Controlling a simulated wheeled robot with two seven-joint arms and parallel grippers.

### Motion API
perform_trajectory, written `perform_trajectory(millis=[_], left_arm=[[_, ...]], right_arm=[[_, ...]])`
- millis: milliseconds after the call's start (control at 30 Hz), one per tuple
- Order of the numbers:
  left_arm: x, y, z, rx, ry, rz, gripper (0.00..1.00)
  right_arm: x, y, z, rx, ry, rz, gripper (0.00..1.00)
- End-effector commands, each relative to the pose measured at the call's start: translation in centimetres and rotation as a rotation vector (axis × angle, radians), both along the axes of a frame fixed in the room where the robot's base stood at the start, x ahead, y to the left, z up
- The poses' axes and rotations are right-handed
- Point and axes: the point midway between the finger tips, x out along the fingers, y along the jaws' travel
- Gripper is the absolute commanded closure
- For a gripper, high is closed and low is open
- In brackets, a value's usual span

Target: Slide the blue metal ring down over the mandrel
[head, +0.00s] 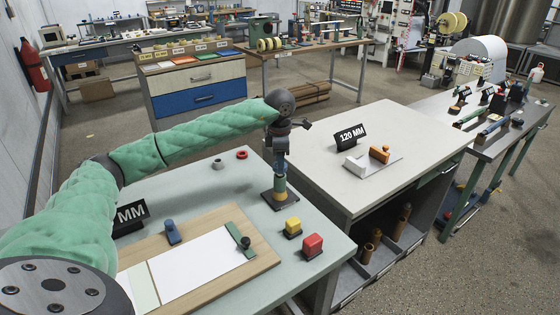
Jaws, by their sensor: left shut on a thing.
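The mandrel stands upright on a dark square base (281,199) near the right edge of the pale green table. My left gripper (280,152) comes down from above at the post's upper part and is shut. A small dark blue part (280,168) shows just under the fingers, around or in line with the post. It looks like the blue metal ring, but the fingers hide much of it. A red ring (242,155) and a grey ring (217,163) lie on the table to the left. My right gripper is out of view.
A wooden board (262,270) with white paper and a green bar (240,240) lies in front. A white table (330,185) with a "120 MM" sign (350,136) is beyond.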

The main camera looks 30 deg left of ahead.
Motion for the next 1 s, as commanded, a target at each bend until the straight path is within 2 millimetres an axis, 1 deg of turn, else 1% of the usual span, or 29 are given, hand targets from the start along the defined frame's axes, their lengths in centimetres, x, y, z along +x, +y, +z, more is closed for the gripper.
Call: perform_trajectory(millis=[400, 433, 533, 567, 867, 1000], left_arm=[[0.0, 0.0, -0.9, 0.0, 0.0, 0.0, 0.81], [0.0, 0.0, -0.8, 0.0, 0.0, 0.0, 0.54], [0.0, 0.0, -0.8, 0.0, 0.0, 0.0, 0.35], [0.0, 0.0, -0.8, 0.0, 0.0, 0.0, 0.33], [0.0, 0.0, -0.7, 0.0, 0.0, 0.0, 0.33], [0.1, 0.0, 0.4, 0.0, -0.002, 0.0, 0.33]], right_arm=[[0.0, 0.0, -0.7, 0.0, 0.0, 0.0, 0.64], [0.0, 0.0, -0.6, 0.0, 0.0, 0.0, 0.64], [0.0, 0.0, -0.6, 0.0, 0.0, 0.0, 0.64], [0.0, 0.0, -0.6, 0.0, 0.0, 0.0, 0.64], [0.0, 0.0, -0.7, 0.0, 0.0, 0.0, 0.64], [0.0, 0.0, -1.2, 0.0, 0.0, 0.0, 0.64]])
